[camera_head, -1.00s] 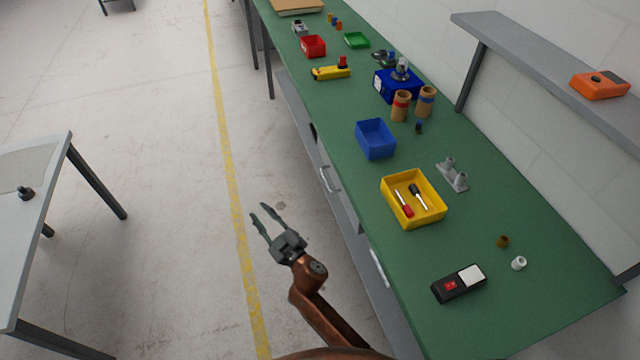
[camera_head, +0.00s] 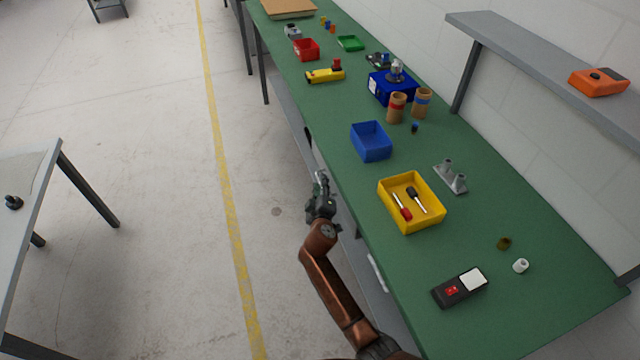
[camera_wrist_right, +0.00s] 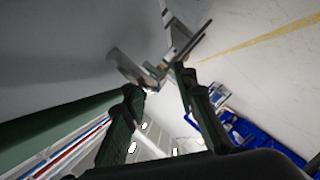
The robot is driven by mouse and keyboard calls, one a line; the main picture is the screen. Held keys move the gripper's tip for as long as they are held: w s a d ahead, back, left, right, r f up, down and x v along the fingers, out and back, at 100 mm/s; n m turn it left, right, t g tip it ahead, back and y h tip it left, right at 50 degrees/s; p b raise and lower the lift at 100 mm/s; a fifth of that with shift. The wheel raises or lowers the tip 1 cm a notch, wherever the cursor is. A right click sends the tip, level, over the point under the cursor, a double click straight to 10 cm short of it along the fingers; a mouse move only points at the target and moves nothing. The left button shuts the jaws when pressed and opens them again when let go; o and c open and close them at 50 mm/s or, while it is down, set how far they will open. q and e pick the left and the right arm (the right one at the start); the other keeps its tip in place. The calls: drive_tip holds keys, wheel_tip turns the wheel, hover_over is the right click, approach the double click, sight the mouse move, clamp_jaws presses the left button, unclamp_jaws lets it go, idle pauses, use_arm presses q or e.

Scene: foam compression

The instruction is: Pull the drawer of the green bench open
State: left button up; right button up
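The green bench (camera_head: 455,225) runs along the right of the head view. A grey drawer front (camera_head: 346,218) shows under its near edge, and no gap shows around it. My right gripper (camera_head: 320,180) is at the bench's side, in front of the drawer handle, and mostly hides it there. In the right wrist view, my gripper's dark fingers (camera_wrist_right: 158,82) are apart. A silver handle (camera_wrist_right: 128,70) is at their tips, by a grey panel. I cannot tell whether it lies fully between them or touches. My left gripper is not in view.
A second pale handle (camera_head: 377,272) sits nearer on the bench side. The yellow tray (camera_head: 436,222) and blue bin (camera_head: 372,155) stand on the bench top. A grey table (camera_head: 35,215) is at the left, with free floor between.

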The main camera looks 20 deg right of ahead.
drive_tip(key=shift+w+d+f, duration=0.1)
drive_tip(key=shift+w+d, duration=0.1)
drive_tip(key=shift+w, duration=0.4)
clamp_jaws()
idle(0.3)
